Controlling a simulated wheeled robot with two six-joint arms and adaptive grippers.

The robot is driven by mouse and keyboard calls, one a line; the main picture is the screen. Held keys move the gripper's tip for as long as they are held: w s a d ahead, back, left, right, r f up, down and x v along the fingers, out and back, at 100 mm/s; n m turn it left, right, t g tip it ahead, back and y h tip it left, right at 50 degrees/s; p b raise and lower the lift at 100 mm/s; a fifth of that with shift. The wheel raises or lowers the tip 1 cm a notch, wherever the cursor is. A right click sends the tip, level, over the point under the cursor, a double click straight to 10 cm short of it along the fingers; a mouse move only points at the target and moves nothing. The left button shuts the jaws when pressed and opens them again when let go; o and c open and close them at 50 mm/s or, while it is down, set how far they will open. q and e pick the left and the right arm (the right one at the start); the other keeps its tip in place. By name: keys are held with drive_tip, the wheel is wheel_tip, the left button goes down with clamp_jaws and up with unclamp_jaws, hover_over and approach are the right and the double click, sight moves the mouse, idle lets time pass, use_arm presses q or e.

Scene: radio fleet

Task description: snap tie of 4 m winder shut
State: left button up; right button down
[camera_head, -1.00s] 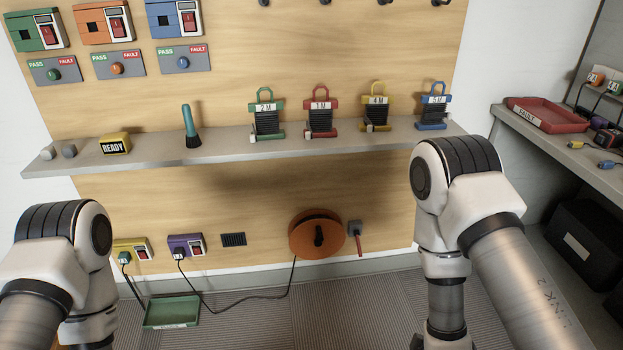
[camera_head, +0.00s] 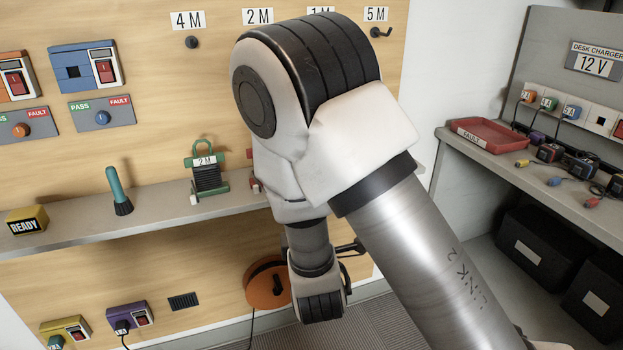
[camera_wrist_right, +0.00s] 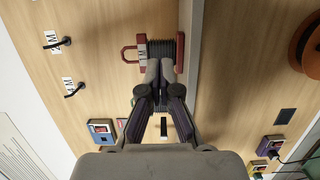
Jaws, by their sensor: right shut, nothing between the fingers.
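The 4 M winder is not visible now; in the head view my right arm covers the shelf stretch where the yellow winder stood in the earlier frame. My right gripper (camera_wrist_right: 160,68) is shut and empty in the wrist view. Its tips lie over the lower part of the red winder (camera_wrist_right: 179,45); I cannot tell whether they touch it. Only a sliver of the red winder (camera_head: 255,185) shows beside my arm in the head view. The green 2 M winder (camera_head: 207,176) stands upright on the shelf to the left. My left gripper is out of view.
The shelf (camera_head: 90,226) also holds a teal tool (camera_head: 117,190) and a yellow READY block (camera_head: 27,220). Empty hooks sit above, under the 4 M (camera_head: 192,42) and 5 M labels. An orange reel (camera_head: 262,286) is below. A side desk with a red FAULT tray (camera_head: 490,133) stands right.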

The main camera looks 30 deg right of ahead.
drive_tip(key=w+d+b, duration=0.1)
drive_tip(key=w+d, duration=0.7)
drive_tip(key=shift+d, duration=0.15)
drive_tip(key=shift+s, duration=0.1)
